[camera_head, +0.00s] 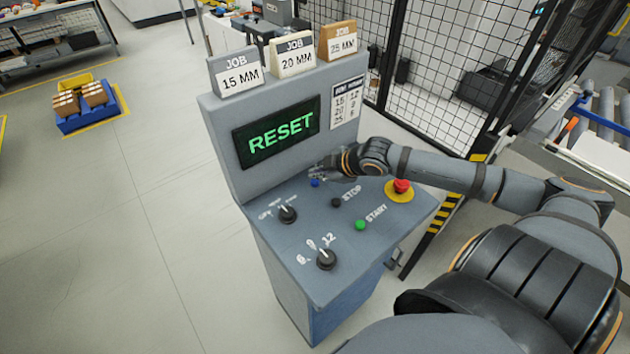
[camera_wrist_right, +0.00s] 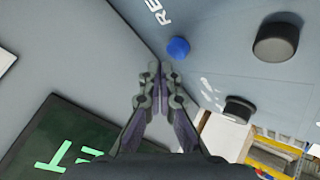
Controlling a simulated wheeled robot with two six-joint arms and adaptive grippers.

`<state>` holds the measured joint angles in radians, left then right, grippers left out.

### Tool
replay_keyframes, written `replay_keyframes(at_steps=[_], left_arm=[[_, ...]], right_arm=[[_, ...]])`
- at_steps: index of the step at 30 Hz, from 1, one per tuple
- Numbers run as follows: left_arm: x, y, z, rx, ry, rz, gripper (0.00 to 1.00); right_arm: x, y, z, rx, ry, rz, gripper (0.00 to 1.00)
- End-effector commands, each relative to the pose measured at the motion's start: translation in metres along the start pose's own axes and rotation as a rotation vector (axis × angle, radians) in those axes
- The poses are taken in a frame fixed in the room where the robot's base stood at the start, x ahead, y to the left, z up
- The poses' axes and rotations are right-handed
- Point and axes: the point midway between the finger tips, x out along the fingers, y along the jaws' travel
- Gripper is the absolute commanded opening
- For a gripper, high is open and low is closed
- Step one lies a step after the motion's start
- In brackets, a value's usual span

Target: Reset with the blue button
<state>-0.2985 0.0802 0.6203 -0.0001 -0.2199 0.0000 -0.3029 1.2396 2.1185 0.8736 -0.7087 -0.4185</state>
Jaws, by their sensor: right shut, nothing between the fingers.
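The blue button (camera_head: 315,183) is on the sloped top of the grey control console (camera_head: 290,240), left of the black STOP button (camera_head: 336,202). It also shows in the right wrist view (camera_wrist_right: 178,48), just beyond my fingertips. My right gripper (camera_head: 325,172) is shut and empty, above the console close behind the blue button; in the right wrist view its fingertips (camera_wrist_right: 160,68) appear just short of the button. I cannot tell whether they touch it. The screen (camera_head: 278,131) reads RESET in green. My left gripper is not in view.
A green START button (camera_head: 361,225), a red emergency stop (camera_head: 401,188) on a yellow base, and two black selector knobs (camera_head: 287,214) (camera_head: 326,260) share the panel. Job cards (camera_head: 236,73) stand on top of the console. A mesh fence (camera_head: 440,75) rises behind it.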

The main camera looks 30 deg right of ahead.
Motion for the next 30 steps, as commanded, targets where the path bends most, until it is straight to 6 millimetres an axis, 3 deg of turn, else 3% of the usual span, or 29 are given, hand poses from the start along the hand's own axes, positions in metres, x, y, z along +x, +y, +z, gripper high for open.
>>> replay_keyframes(at_steps=[30], left_arm=[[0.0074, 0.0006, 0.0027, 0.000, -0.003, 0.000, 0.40]], right_arm=[[0.0059, -0.0043, 0.0043, 0.000, 0.000, 0.000, 0.00]])
